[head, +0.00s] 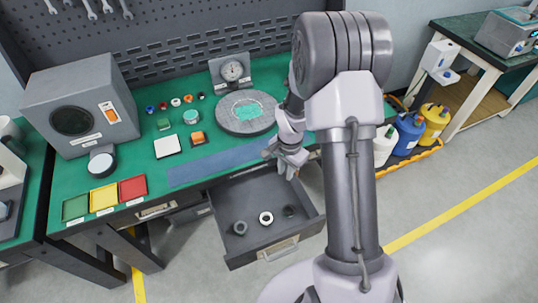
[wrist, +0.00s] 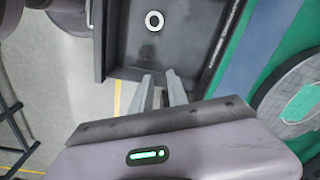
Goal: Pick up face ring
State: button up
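Three ring-like parts lie apart on the floor of the open drawer (head: 262,240). They are a dark grey ring (head: 240,227), a white ring (head: 266,218) and a black part (head: 290,211). Nothing I see labels one as the face ring. The white ring also shows in the wrist view (wrist: 154,20), lying flat beyond my fingertips. My gripper (head: 284,169) is over the back part of the drawer, above and behind the rings. In the wrist view its two fingers (wrist: 160,84) stand apart with nothing between them.
The green bench (head: 215,140) lies behind the drawer, with a round grey plate (head: 246,112) near my arm. Red, yellow and green trays (head: 103,198) are at the left. Coloured jugs (head: 408,132) stand at the right. The drawer walls surround the rings.

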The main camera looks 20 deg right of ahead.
jog(key=b, duration=0.4)
send_over(286, 207)
jog(key=shift+m+g, duration=0.3)
jog(key=shift+m, duration=0.1)
jog(key=f, duration=1.6)
jog(key=shift+w+f, duration=0.25)
jog(key=shift+f, duration=0.05)
jog(key=f+b, duration=0.2)
jog(key=f, duration=0.4)
jog(key=shift+s+b, duration=0.2)
jog(key=shift+b, duration=0.2)
jog(key=shift+r, duration=0.1)
grip_shut()
